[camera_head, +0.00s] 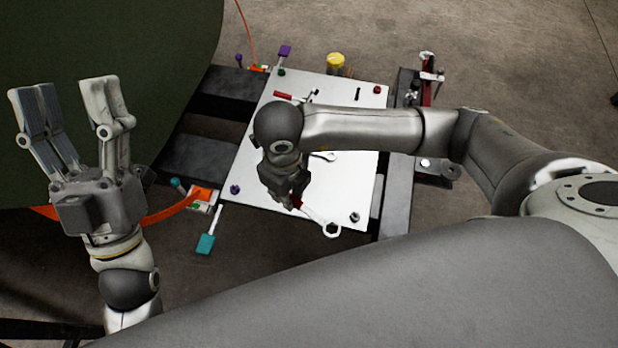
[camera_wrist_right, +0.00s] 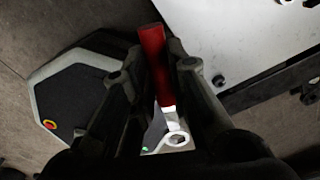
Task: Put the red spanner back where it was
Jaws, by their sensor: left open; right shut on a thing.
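My right gripper (camera_head: 288,190) is shut on the red spanner (camera_head: 297,203). The red handle is between its fingers, and the pale shaft and ring end point toward the lower right over the white panel's near edge. In the right wrist view the red spanner (camera_wrist_right: 153,60) sits between the two dark fingers (camera_wrist_right: 160,85), with its ring end lower down. Whether it touches the panel, I cannot tell. My left gripper (camera_head: 75,100) is open and empty at the left, away from the panel.
The white panel (camera_head: 340,100) carries a red-handled tool (camera_head: 283,95) and a pale spanner end (camera_head: 325,155), partly hidden by my right arm. A yellow container (camera_head: 335,64) stands behind. The dark green fuselage (camera_head: 120,30) fills the left.

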